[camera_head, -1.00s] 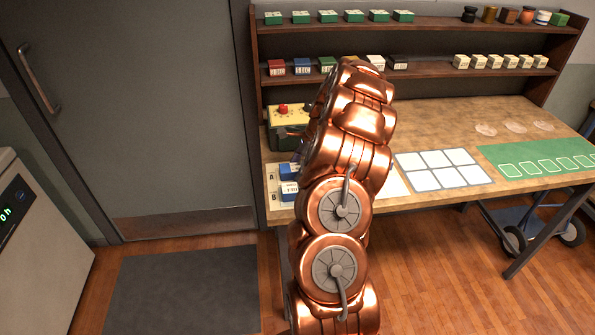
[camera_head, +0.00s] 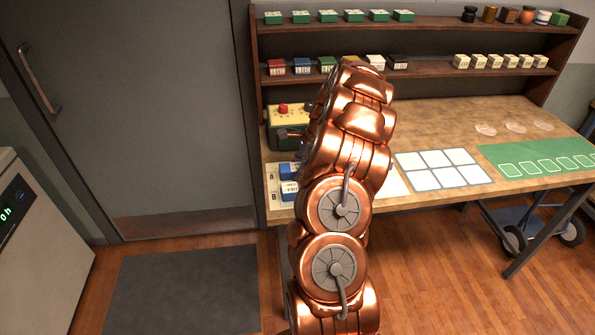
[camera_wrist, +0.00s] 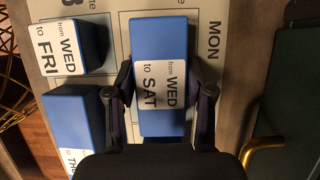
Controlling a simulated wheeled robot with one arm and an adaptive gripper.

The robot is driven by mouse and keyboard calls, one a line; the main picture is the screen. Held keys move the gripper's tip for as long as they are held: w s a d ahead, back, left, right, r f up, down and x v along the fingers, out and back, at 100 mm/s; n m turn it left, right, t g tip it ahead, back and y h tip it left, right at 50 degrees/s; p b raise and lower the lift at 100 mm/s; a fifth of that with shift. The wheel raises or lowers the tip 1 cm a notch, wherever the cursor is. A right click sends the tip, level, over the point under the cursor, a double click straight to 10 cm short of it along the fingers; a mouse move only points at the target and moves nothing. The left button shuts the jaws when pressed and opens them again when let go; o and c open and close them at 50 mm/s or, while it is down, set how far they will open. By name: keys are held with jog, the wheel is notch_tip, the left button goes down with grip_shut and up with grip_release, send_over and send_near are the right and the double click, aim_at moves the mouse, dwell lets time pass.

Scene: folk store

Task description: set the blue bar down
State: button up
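The blue bar in the wrist view (camera_wrist: 160,35) has a white label reading "from WED to SAT". My gripper (camera_wrist: 160,80) has a dark finger against each long side of it and looks shut on it. The bar is over a pale board (camera_wrist: 112,40) with printed lettering, "MON" showing at its right. I cannot tell whether its underside touches the board. Two other blue bars, one labelled "to FRI" (camera_wrist: 92,45) and one lower down (camera_wrist: 70,112), lie to the left. In the head view my copper arm hides the gripper and the held bar.
A green machine with a yellow top and red button (camera_head: 283,112) stands behind the board on the wooden bench (camera_head: 440,120). A white-celled mat (camera_head: 443,170) and a green mat (camera_head: 535,160) lie to the right. Shelves (camera_head: 430,72) with small boxes rise behind.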

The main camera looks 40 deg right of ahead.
jog(key=c, duration=0.8)
